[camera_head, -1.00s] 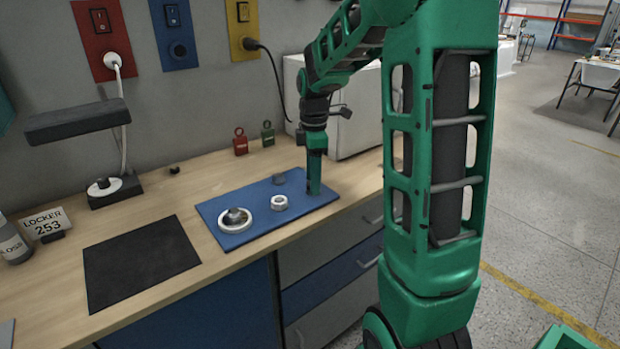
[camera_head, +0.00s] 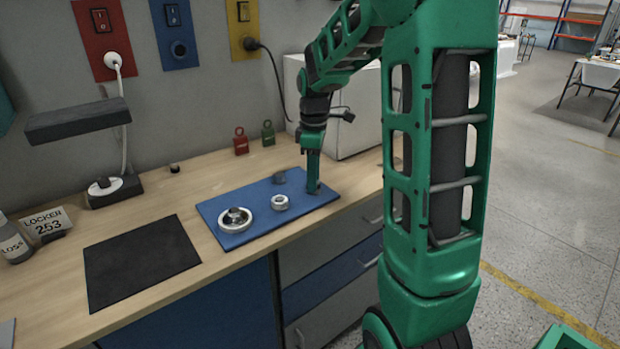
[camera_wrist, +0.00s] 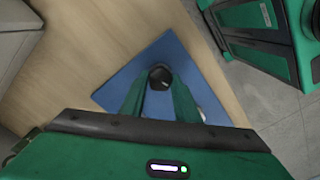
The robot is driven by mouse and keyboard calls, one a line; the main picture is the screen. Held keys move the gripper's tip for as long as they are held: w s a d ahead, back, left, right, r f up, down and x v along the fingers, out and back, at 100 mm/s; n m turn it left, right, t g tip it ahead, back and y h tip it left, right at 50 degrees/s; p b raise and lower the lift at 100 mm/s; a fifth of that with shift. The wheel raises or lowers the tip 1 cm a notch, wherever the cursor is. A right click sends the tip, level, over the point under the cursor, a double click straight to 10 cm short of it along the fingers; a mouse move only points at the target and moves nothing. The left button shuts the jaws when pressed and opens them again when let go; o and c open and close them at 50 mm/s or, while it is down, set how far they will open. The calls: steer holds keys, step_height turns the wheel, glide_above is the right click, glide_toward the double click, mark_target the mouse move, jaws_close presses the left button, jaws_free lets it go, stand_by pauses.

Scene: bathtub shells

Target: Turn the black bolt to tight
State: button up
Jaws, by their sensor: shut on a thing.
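A blue mat (camera_head: 232,240) lies on the wooden bench. My gripper (camera_head: 313,189) points down at the mat's right end. In the wrist view, the black bolt (camera_wrist: 160,74) shows as a round dark head with a small light mark, between the tips of my gripper (camera_wrist: 160,84). The fingers are shut on it. In the head view the fingers mostly hide the bolt, and how deep it sits cannot be told.
On the mat are a white ring with a metal piece in it (camera_head: 235,218), a smaller pale ring (camera_head: 280,202) and a dark grey piece (camera_head: 279,178). A white box (camera_head: 350,110) stands behind my arm. A black mat (camera_head: 140,262) lies to the left.

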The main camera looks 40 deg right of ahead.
steer(key=m, duration=0.7)
steer(key=shift+w+r, duration=0.1)
steer(key=m, duration=0.6)
steer(key=shift+m, duration=0.4)
steer(key=m, duration=0.5)
steer(key=shift+w+m, duration=0.1)
steer(key=shift+m, duration=2.3)
steer(key=o, duration=1.1)
steer(key=shift+a, duration=0.1)
steer(key=shift+c, duration=0.2)
step_height(320, 180, up, 11)
steer(key=shift+f, duration=0.2)
